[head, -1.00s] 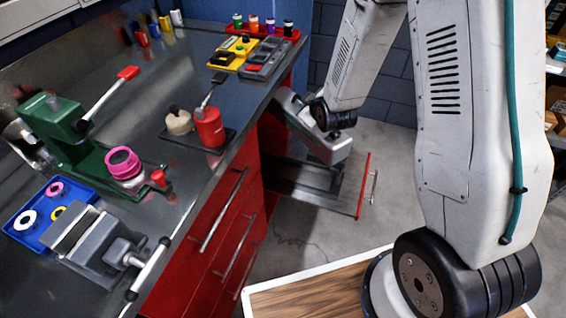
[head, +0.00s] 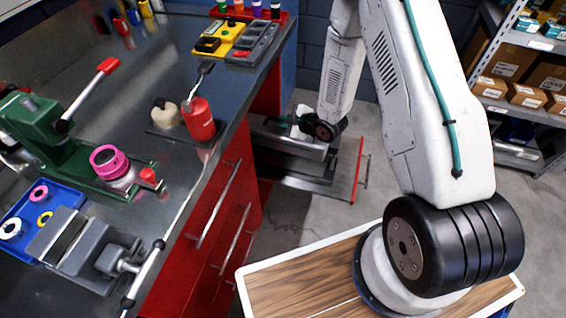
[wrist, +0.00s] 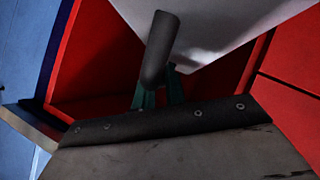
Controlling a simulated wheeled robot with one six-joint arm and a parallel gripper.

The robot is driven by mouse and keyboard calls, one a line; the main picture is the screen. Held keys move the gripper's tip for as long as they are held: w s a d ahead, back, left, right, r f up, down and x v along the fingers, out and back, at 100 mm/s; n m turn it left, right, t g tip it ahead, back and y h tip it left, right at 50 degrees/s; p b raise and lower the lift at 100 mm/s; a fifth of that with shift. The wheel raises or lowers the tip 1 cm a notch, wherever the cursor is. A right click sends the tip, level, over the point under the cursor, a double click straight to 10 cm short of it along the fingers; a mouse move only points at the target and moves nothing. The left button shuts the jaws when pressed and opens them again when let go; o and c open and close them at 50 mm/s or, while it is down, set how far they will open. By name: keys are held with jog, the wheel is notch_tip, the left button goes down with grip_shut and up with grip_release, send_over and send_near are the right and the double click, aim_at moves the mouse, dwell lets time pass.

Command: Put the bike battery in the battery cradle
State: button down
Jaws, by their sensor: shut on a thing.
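The bar lies in front of a pale grey panel (wrist: 215,30). I cannot tell whether the bar is part of the bike battery. In the head view my gripper (head: 290,120) is small and partly hidden, low over an open drawer (head: 318,187) beyond the red cabinet. I cannot make out the battery cradle with certainty.
The workbench (head: 195,75) carries a green press (head: 45,125), a red bottle (head: 199,120), a grey vise (head: 75,245) and a blue tray (head: 30,215). Red cabinet drawers (head: 200,245) face the floor gap. Shelves with boxes (head: 525,75) stand at the right.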

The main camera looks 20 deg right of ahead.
aim_at(283, 144)
jog(key=shift+s+a+f+n, duration=0.1)
jog(key=shift+f+n, duration=0.2)
jog(key=shift+f, duration=5.15)
jog(key=shift+f, duration=0.1)
jog(key=c, duration=1.5)
grip_release()
jog(key=shift+s+f, duration=0.1)
jog(key=shift+s, duration=0.05)
jog(key=shift+o, duration=0.2)
